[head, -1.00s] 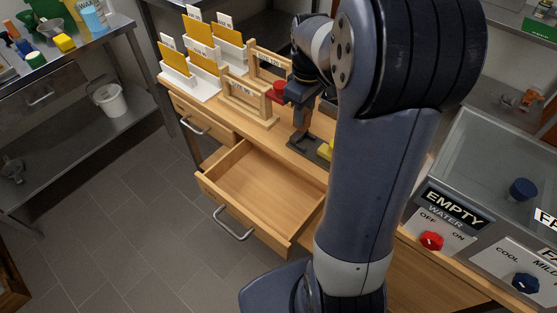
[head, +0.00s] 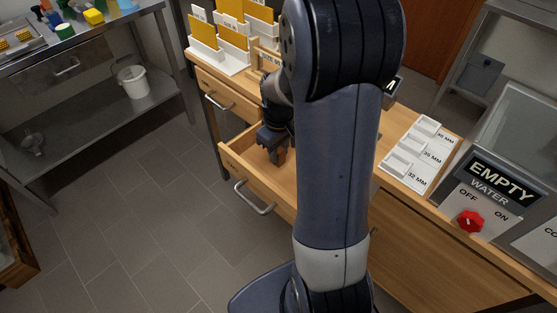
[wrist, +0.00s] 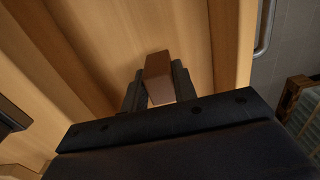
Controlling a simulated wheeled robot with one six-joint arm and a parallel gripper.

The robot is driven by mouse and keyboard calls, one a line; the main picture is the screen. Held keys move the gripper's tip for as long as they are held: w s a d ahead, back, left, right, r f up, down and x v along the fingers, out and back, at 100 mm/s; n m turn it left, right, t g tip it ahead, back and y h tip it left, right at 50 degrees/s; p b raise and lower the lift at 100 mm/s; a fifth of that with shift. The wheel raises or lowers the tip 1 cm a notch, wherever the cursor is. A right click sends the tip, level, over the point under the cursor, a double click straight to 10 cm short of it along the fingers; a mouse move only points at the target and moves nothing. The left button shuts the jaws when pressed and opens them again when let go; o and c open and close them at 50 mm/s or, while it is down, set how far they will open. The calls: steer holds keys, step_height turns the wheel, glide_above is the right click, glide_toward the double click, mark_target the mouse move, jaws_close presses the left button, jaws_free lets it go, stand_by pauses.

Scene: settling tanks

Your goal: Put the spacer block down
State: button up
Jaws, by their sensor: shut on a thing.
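The spacer block is a small brown block; in the wrist view (wrist: 159,79) it sits between the two dark fingers of my gripper (wrist: 157,92). In the head view my gripper (head: 275,150) points down into the open wooden drawer (head: 238,165), with the block (head: 278,157) at its lower end. My gripper is shut on the block. The drawer's pale wooden floor and walls fill most of the wrist view. I cannot tell whether the block touches the drawer floor. My arm hides the right part of the drawer.
The drawer's metal handle (head: 255,199) faces the open floor. White card holders with yellow cards (head: 233,38) stand on the bench behind. A white tray with size labels (head: 416,152) lies right of my arm, beside the EMPTY WATER panel (head: 490,188).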

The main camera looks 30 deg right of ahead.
mark_target(279, 159)
steer(key=shift+f, duration=1.8)
steer(key=shift+f+b, duration=0.1)
steer(key=shift+b, duration=0.2)
steer(key=o, duration=1)
steer(key=shift+o, duration=0.2)
step_height(279, 159, up, 12)
steer(key=shift+r+p, duration=0.15)
steer(key=shift+p, duration=0.6)
